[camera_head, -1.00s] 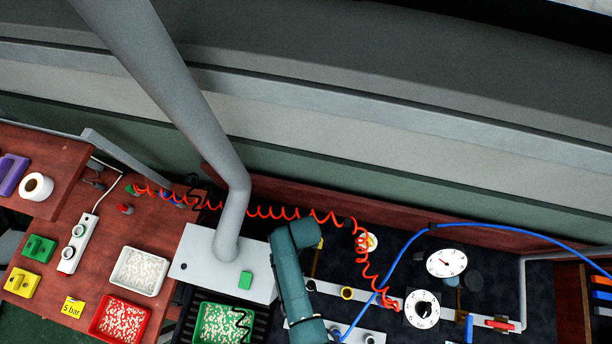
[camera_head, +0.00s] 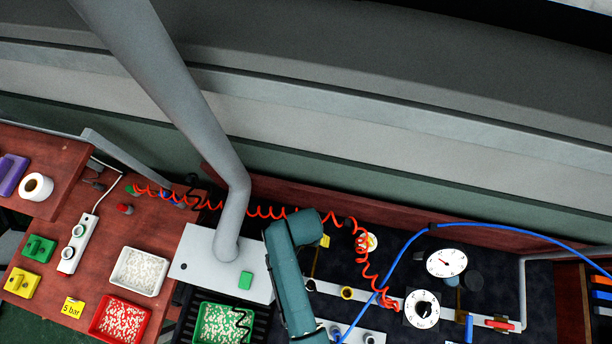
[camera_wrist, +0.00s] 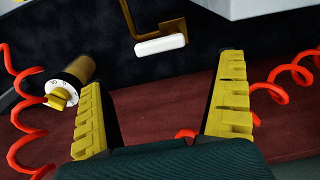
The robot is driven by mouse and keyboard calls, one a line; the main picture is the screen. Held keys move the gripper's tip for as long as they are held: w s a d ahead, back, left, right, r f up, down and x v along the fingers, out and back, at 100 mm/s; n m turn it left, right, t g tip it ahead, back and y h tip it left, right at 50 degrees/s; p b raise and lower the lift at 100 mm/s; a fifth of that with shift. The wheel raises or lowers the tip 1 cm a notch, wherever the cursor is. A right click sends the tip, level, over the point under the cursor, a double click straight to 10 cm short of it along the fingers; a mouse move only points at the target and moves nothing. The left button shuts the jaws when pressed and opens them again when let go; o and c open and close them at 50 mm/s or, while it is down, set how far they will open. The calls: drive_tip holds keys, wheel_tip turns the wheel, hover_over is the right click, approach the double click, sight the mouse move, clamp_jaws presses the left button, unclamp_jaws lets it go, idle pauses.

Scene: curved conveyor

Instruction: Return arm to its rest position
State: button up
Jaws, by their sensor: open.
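My gripper (camera_wrist: 164,122) shows in the wrist view with its two yellow ridged fingers spread wide apart. Nothing is between the fingers. A dark red surface and a dark panel lie beyond them. In the head view my teal arm link rises from the bottom edge, over the dark mat right of the grey post. The gripper itself is not visible in the head view.
A red coiled hose (camera_head: 290,211) runs close behind my arm and shows on both sides in the wrist view (camera_wrist: 272,88). A grey post (camera_head: 215,140) stands left. A dial knob (camera_head: 422,309), gauge (camera_head: 446,262) and blue hose (camera_head: 400,251) lie right. Trays (camera_head: 140,271) stand left.

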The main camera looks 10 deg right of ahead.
wheel_tip(320, 180, up, 3)
drive_tip(key=shift+r, duration=0.2)
idle(0.5)
